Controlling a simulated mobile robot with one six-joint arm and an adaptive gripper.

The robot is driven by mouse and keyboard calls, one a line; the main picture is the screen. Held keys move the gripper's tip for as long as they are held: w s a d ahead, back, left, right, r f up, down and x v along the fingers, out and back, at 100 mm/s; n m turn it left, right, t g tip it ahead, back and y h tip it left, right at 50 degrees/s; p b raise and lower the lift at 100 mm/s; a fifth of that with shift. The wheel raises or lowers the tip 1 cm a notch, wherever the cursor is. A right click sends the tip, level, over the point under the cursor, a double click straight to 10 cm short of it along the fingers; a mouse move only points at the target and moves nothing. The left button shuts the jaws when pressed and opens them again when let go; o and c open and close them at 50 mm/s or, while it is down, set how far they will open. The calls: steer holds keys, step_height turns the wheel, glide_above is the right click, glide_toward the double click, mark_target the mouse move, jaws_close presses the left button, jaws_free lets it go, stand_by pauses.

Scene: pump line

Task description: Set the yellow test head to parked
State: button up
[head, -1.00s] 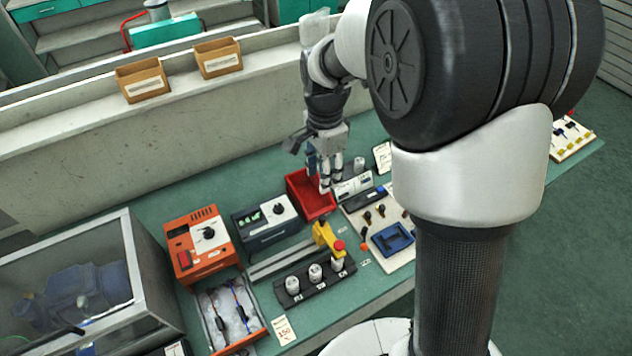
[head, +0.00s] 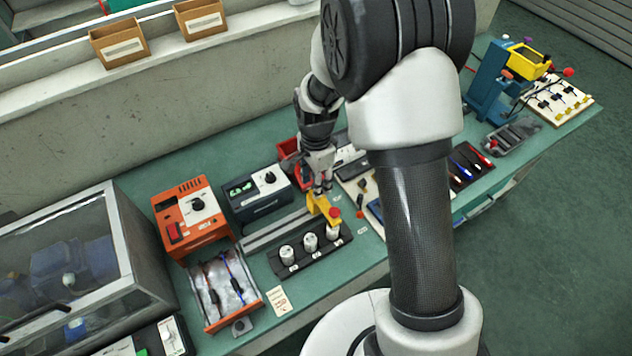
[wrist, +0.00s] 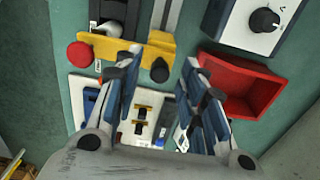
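The yellow test head (head: 320,206) with a red knob sits at the right end of a grey rail (head: 268,234), by the rightmost white cylinder of the black block. In the wrist view its yellow arm (wrist: 150,52) lies across the picture, with the red knob (wrist: 80,55) at its left end and a black knob near its right. My gripper (head: 322,188) is just above and behind the test head. In the wrist view it (wrist: 160,68) is open and empty, with the black knob between its fingertips. I cannot tell whether they touch it. Any parked mark is not readable.
A black block (head: 278,265) holds white cylinders in front of the rail. A dark instrument box (head: 256,196) and an orange one (head: 190,220) stand behind and left. A red bin (wrist: 243,85) is close beside my gripper. The bench's far right holds a blue-and-yellow fixture (head: 490,85).

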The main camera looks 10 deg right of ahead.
steer(key=shift+f, duration=0.15)
steer(key=shift+c, duration=0.3)
jaws_close()
stand_by(0.5)
